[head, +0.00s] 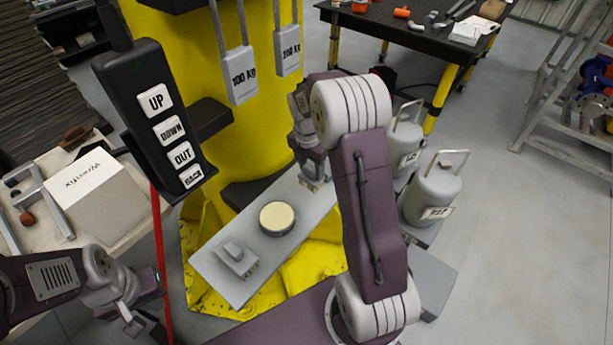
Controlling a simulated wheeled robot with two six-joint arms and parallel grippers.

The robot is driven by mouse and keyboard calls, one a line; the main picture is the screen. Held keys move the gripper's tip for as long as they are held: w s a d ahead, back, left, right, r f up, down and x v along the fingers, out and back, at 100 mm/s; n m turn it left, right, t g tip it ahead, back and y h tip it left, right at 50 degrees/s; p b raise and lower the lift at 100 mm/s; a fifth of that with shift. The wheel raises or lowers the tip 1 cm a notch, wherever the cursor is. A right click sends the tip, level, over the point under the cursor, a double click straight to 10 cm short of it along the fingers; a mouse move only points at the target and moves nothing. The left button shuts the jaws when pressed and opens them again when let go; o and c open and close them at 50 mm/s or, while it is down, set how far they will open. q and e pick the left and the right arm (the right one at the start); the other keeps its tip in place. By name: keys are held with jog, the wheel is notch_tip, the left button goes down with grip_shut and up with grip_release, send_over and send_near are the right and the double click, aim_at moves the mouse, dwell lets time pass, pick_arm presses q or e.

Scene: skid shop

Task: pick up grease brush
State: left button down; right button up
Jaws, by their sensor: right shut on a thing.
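My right gripper (316,183) points down at the far end of a grey plate (217,268). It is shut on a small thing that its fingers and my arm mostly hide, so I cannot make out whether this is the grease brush. No grease brush shows clearly elsewhere. A round tin with a cream top (277,217) stands on the middle of the plate. A small grey block-like part (236,258) sits at its near end. My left gripper (135,322) is low at the left, away from the plate, and its jaw opening is unclear.
A yellow column (190,50) with hanging 100 KG weights (239,76) rises behind the plate. A button pendant (150,115) hangs left of it. Grey canisters (432,193) stand right of my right arm.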

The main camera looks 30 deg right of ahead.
jog(key=s+d+r, duration=0.6)
jog(key=d, duration=0.2)
jog(key=shift+s, duration=0.25)
